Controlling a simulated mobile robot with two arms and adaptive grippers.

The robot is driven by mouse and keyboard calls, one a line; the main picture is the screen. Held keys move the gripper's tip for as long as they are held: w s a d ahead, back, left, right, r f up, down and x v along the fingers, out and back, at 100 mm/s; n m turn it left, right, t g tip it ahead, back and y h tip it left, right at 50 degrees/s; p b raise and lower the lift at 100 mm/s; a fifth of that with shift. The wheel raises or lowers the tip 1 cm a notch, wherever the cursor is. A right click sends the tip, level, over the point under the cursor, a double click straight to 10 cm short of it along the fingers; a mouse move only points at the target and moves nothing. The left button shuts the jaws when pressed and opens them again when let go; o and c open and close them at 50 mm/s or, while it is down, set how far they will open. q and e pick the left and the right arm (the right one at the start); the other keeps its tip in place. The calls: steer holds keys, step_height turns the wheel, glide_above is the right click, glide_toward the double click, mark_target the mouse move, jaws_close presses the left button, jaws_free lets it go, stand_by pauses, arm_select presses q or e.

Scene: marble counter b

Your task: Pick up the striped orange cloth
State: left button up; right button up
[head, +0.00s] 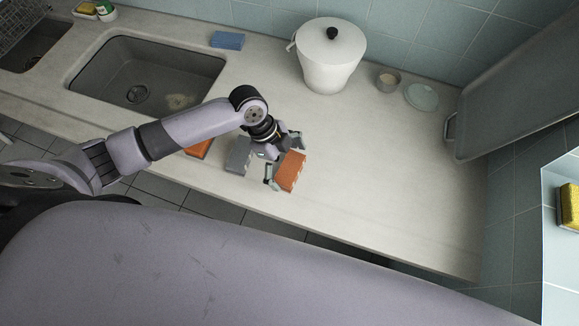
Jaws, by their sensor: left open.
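An orange cloth (291,172), folded into a small block with faint paler marks along its edge, lies on the marble counter near the front edge. My left gripper (287,165) is open over it, with one finger at its far side and one at its near left side. I cannot tell whether the fingers touch it. A second orange item (199,149) lies further left, partly hidden by my left arm; its pattern is not clear. My right gripper is not in view.
A grey block-like item (238,156) lies just left of the gripper. A white lidded pot (331,56), small cup (388,80) and glass dish (421,96) stand at the back. The counter's right side is clear.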

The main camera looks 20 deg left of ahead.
arm_select(q)
steer(key=shift+f, duration=0.2)
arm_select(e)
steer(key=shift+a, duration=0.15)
arm_select(q)
steer(key=shift+c, duration=0.6)
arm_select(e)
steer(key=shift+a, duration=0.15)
arm_select(q)
steer(key=shift+c, duration=1.3)
steer(key=c, duration=0.6)
steer(key=shift+r, duration=0.15)
